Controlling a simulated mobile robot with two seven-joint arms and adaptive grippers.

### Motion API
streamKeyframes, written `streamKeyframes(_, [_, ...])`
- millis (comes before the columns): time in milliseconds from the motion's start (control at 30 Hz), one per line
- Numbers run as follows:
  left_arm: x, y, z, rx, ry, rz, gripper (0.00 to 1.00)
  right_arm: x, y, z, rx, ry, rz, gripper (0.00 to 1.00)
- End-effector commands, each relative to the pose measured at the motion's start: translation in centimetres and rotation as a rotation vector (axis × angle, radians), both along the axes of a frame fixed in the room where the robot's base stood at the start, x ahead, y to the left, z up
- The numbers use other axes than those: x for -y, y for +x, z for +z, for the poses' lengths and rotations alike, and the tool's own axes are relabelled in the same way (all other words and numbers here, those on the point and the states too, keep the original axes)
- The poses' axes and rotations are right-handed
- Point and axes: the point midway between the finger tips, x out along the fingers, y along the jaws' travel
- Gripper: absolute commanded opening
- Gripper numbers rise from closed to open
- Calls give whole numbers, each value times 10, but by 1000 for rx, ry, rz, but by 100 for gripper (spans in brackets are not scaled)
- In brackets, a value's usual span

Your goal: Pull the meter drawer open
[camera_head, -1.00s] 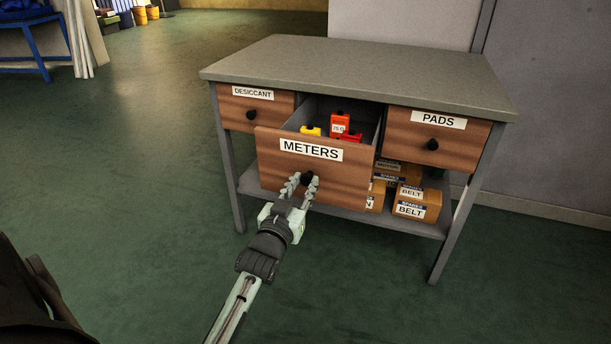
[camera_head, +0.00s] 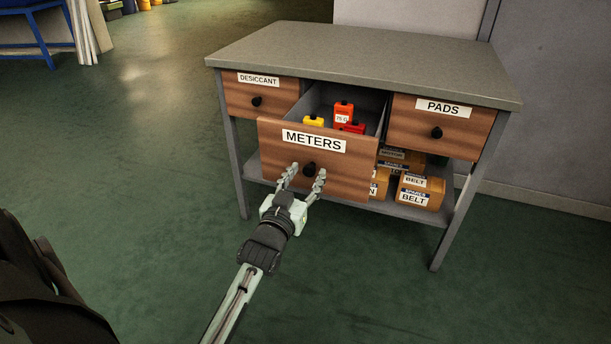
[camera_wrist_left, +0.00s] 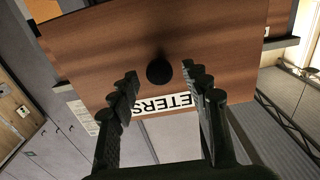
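The meter drawer (camera_head: 340,178) stands pulled out of the grey desk, with a wooden front, a METERS label and a round black knob (camera_head: 309,170). Inside it I see a yellow meter (camera_head: 313,121), an orange meter (camera_head: 343,112) and a red one (camera_head: 354,128). My left gripper (camera_head: 304,183) is open in front of the drawer, its fingers spread to either side of the knob. In the left wrist view the knob (camera_wrist_left: 159,72) sits between and beyond the open fingers (camera_wrist_left: 163,85), with clear gaps. My right gripper is not in view.
The DESICCANT drawer (camera_head: 261,101) and the PADS drawer (camera_head: 456,124) are shut on either side. Boxes labelled BELT (camera_head: 413,198) sit on the lower shelf (camera_head: 437,216). A wall stands behind the desk.

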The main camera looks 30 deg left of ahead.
Motion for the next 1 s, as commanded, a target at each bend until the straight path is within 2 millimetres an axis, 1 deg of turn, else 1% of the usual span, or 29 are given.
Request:
streamKeyframes(167, [0,0,0,0,0,0,47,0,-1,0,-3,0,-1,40])
streamKeyframes(267, [1,-6,-1,-2,0,0,47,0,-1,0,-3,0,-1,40])
streamKeyframes(367, [5,-20,-1,-3,-1,0,47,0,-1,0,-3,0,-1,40])
streamKeyframes(600, [17,-70,-2,-4,-2,1,47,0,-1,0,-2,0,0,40])
streamKeyframes(700, [21,-89,-1,-3,-2,0,47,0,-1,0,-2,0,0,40])
streamKeyframes(833, [26,-106,-1,-2,-1,0,47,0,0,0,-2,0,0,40])
streamKeyframes(1000, [28,-116,0,-1,0,0,47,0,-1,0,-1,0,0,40])
